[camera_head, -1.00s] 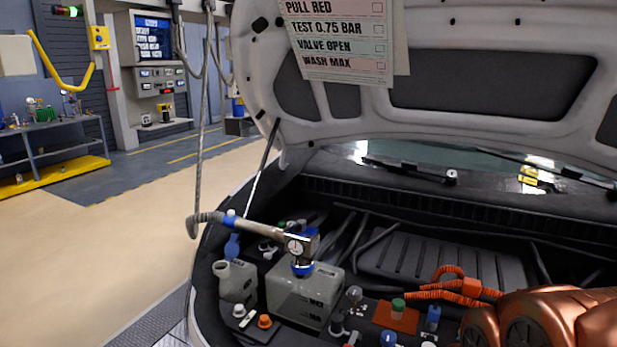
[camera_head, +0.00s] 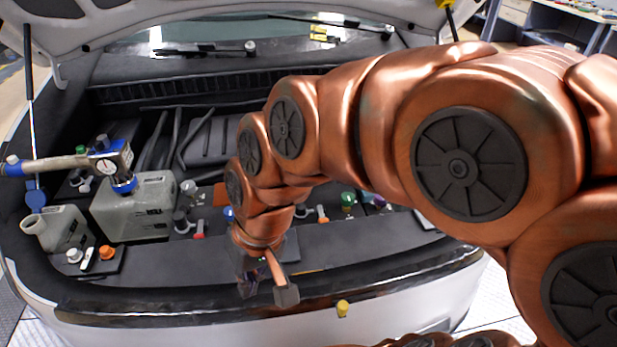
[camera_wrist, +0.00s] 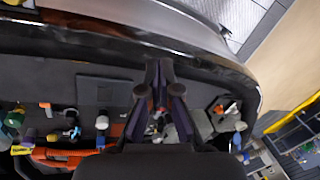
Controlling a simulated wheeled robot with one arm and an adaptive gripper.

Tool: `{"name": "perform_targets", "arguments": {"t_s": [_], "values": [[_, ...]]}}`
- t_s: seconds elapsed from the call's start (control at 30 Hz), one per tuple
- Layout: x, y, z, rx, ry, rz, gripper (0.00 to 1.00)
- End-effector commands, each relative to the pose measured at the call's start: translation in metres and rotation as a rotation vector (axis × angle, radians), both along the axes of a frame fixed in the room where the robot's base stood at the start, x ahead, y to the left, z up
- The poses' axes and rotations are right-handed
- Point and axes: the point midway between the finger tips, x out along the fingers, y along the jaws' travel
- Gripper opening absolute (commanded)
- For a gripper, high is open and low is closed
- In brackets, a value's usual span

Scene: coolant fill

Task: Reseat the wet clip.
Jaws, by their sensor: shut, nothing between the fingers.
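My gripper (camera_head: 266,285) hangs over the front edge of the engine bay, below my copper arm. In the wrist view its two dark fingers (camera_wrist: 160,66) come together at their tips, shut and empty. I cannot tell which part is the wet clip, and no wetness is plain. Small candidates in the bay are a red-tipped grey clamp-like part (camera_head: 199,228) right of the grey tank and an orange-tipped one (camera_head: 322,215) right of my wrist. Both are apart from my gripper. My arm hides part of the bay's middle and right.
The grey coolant tank (camera_head: 138,210) carries a gauge fitting (camera_head: 110,160) with a hose. A smaller grey reservoir (camera_head: 58,229) and an orange cap (camera_head: 106,252) are at left. A yellow cap-like piece (camera_head: 342,308) is at the front edge. The raised hood's prop (camera_head: 29,80) stands at left.

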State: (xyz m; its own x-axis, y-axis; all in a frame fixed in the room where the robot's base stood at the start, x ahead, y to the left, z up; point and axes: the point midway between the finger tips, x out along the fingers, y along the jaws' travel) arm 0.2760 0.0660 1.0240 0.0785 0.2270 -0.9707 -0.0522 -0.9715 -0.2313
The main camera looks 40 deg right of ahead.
Motion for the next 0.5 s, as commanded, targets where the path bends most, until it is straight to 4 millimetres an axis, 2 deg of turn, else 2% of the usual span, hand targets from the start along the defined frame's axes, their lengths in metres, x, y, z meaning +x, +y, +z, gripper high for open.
{"name": "perform_targets", "arguments": {"t_s": [0.1,0.23,0.37,0.5], "values": [[0.053,0.036,0.034,0.155,-0.127,-0.077,0.0],[0.112,0.063,0.081,0.326,-0.259,-0.195,0.0],[0.166,0.075,0.131,0.494,-0.369,-0.337,0.0],[0.222,0.067,0.186,0.667,-0.467,-0.519,0.0]]}}
